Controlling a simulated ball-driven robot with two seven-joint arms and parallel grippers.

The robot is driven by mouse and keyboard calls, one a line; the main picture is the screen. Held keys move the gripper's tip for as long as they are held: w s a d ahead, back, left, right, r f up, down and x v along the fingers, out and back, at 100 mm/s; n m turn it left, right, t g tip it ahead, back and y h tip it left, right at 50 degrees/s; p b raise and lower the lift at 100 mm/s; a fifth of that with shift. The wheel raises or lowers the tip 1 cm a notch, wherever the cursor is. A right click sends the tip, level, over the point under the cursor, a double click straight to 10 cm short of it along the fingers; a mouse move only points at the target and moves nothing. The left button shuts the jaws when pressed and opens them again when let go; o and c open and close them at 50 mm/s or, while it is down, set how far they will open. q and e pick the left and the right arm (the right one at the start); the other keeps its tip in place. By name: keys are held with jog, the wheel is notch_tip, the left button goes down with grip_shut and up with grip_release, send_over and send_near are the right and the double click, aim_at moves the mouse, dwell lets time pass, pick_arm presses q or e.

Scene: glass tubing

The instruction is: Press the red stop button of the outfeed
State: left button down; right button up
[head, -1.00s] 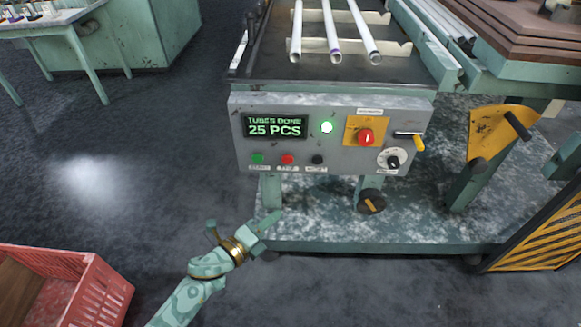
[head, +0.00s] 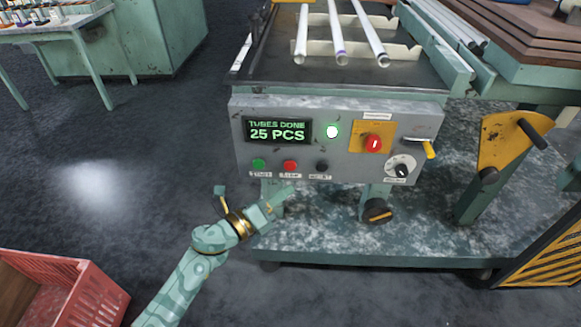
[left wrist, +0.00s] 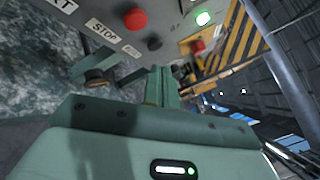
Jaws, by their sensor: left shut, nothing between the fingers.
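The red stop button (head: 290,166) sits low on the grey control panel (head: 350,108), between a green button (head: 258,164) and a black button (head: 322,166). In the left wrist view the red stop button (left wrist: 135,19) shows near the top edge beside a label reading STOP. My left gripper (head: 287,192) is shut and empty, just below the panel's lower edge in the head view. In the left wrist view its closed fingers (left wrist: 161,85) point toward the panel, apart from the red button. My right gripper is not in view.
A red rotary knob (head: 373,143) on a yellow plate, a lit green lamp (head: 332,132) and a yellow-tipped lever (head: 429,149) are also on the panel. Glass tubes (head: 340,40) lie above. A red crate (head: 85,295) stands at lower left.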

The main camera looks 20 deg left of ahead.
aim_at(290, 165)
pick_arm(q)
jog(key=w, duration=0.2)
jog(key=w+a+b, duration=0.1)
jog(key=w, duration=0.1)
jog(key=shift+w+a, duration=0.2)
jog(key=shift+w, duration=0.15)
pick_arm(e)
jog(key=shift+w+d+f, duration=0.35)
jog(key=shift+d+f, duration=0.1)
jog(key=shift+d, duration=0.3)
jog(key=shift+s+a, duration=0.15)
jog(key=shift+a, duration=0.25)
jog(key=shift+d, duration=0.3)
pick_arm(q)
jog(key=shift+w, duration=0.1)
jog(key=shift+w+a, duration=0.1)
jog(key=shift+w, duration=0.2)
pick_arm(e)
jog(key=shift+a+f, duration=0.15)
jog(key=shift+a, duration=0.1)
